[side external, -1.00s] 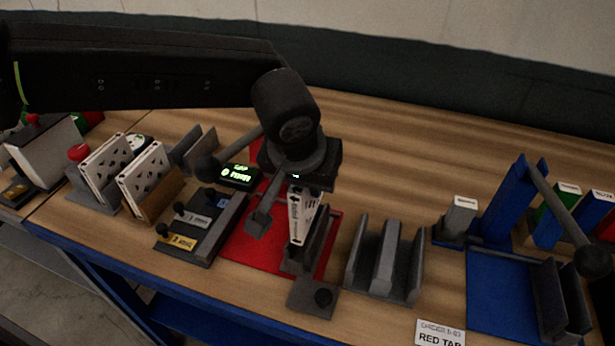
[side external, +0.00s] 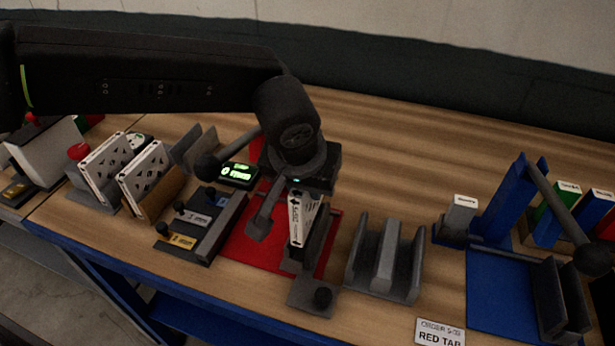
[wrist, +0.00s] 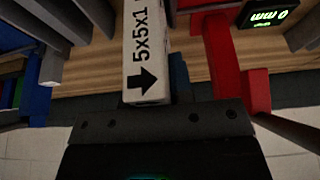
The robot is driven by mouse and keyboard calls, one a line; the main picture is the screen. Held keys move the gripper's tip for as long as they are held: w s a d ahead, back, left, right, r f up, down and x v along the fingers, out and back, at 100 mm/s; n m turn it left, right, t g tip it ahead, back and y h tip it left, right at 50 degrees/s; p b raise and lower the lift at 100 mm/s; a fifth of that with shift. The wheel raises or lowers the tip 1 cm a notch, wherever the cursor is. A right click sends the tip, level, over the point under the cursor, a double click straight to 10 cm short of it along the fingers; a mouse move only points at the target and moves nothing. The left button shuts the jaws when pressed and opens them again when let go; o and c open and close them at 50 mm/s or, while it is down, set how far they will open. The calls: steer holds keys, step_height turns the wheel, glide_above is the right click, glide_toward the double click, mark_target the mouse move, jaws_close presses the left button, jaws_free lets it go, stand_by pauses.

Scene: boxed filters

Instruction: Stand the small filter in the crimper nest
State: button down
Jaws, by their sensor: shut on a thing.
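The small filter (side external: 301,222) is a narrow white box with black print and an arrow. My gripper (side external: 305,188) is shut on its upper end and holds it slightly tilted in the side view. The filter is over the red crimper base (side external: 258,240), beside the dark grey walls of the crimper nest (side external: 320,243). I cannot tell whether its lower end is between the walls or touching the nest floor. In the wrist view the filter (wrist: 147,55) reads "5x5x1", and red crimper parts (wrist: 225,65) are close on its right.
A grey slotted rack (side external: 385,265) stands just right of the nest. A blue crimper station (side external: 500,275) with a lever is farther right. White filters (side external: 145,180) stand at left, beside a dark tray (side external: 200,230) with small knobs. A lit display (side external: 238,174) is behind the tray.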

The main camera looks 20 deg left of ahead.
steer(key=shift+f, duration=0.6)
steer(key=shift+f, duration=0.45)
steer(key=shift+f, duration=0.7)
steer(key=shift+f, duration=0.45)
steer(key=shift+f, duration=0.7)
steer(key=shift+f, duration=0.15)
steer(key=c, duration=0.9)
jaws_free()
